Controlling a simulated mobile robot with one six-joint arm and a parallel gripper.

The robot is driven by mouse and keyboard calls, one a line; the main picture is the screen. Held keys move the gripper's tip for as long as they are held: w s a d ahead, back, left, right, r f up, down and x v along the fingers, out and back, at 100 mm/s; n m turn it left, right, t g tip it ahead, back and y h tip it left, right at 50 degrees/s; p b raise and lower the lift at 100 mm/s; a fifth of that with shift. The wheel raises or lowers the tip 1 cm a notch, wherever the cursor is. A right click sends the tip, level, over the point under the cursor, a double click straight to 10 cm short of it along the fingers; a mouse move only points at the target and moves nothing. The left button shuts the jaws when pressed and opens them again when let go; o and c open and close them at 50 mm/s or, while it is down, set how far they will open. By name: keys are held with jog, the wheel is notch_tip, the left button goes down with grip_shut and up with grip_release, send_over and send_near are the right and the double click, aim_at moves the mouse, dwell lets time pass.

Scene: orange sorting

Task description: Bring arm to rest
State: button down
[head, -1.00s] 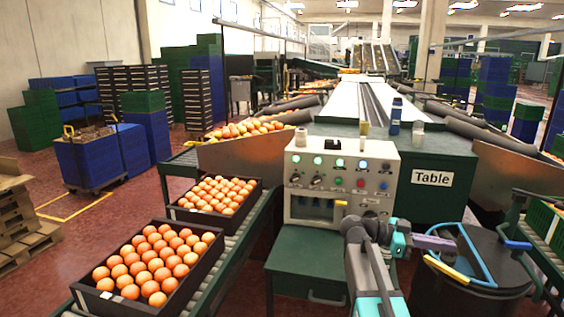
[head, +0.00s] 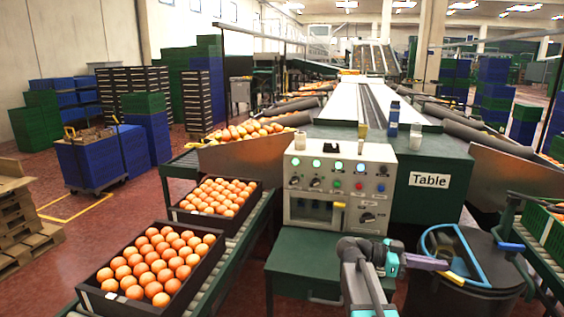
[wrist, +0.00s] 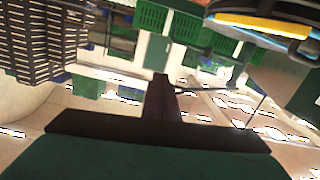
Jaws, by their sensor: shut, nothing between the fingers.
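My arm shows at the bottom centre of the head view, folded low in front of the green console stand. Its grey joint and teal parts lead right to a purple end part. My gripper (head: 442,265) is at the right end of this, by the near rim of the dark round bin (head: 458,298). It is small there; it looks shut and empty. I cannot tell whether it touches the bin's yellow handle (head: 456,279). The wrist view looks turned over, with green crates (wrist: 155,18) at the top and no held object seen.
A control panel (head: 340,183) stands behind the arm, with a green block labelled Table (head: 430,180) to its right. Dark crates of oranges (head: 195,283) lie on the left roller conveyor (head: 235,255). A rail and green crate (head: 540,222) stand at the right.

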jog(key=s+a+f+n+y+p, duration=0.25)
jog(key=s+f, duration=0.35)
jog(key=f, duration=0.5)
jog(key=s+a+f+n+g+y+p, duration=0.1)
jog(key=s+a+f+n+y, duration=0.15)
jog(key=s+f, duration=0.6)
jog(key=s+a+f+n+y+p, duration=0.1)
jog(key=s+a+f+n+p, duration=0.2)
jog(key=f, duration=1.1)
jog(key=s+a+f+n+g+y+p, duration=0.1)
jog(key=s+a+f+n+y, duration=0.3)
jog(key=s+a+f, duration=0.4)
jog(key=s+a+f+n+y, duration=0.3)
jog(key=s+a+f+y, duration=0.15)
jog(key=s, duration=0.45)
jog(key=a+n, duration=0.1)
jog(key=w+a+f+n+y, duration=0.1)
jog(key=a+n, duration=0.1)
jog(key=a+f+n+y, duration=0.1)
jog(key=a, duration=0.1)
jog(key=shift+w+a+t, duration=0.2)
jog(key=shift+t, duration=0.2)
